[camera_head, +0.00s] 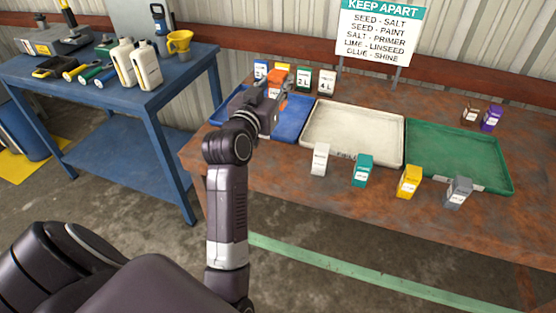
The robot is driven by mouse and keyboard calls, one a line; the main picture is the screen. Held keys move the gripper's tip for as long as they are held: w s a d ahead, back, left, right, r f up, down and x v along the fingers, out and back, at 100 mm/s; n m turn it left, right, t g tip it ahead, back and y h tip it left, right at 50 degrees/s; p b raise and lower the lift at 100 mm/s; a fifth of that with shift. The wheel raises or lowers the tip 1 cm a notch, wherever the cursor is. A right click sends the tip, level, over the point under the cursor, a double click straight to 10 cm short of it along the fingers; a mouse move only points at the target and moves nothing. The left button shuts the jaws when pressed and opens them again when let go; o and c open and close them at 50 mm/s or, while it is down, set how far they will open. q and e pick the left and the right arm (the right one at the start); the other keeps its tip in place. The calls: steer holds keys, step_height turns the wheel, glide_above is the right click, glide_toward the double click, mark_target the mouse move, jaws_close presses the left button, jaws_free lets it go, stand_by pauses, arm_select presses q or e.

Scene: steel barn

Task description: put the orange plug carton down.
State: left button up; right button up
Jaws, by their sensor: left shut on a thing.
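The orange plug carton (281,69) shows just beyond my left gripper (277,88), which is shut on it. The gripper hides the lower part of the carton. Gripper and carton are over the back part of the blue tray (296,127) at the left of the rusty table. I cannot tell whether the carton touches anything beneath it. My right gripper is out of view.
A cream tray (352,160) and a green tray (458,182) lie to the right. Several cartons line the front, including a white one (320,159).

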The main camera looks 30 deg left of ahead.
arm_select(q)
step_height(320, 180, down, 20)
steer(key=shift+r+b, duration=0.15)
steer(key=shift+b, duration=0.5)
steer(key=shift+f, duration=0.2)
steer(key=o, duration=1.2)
steer(key=shift+c, duration=0.2)
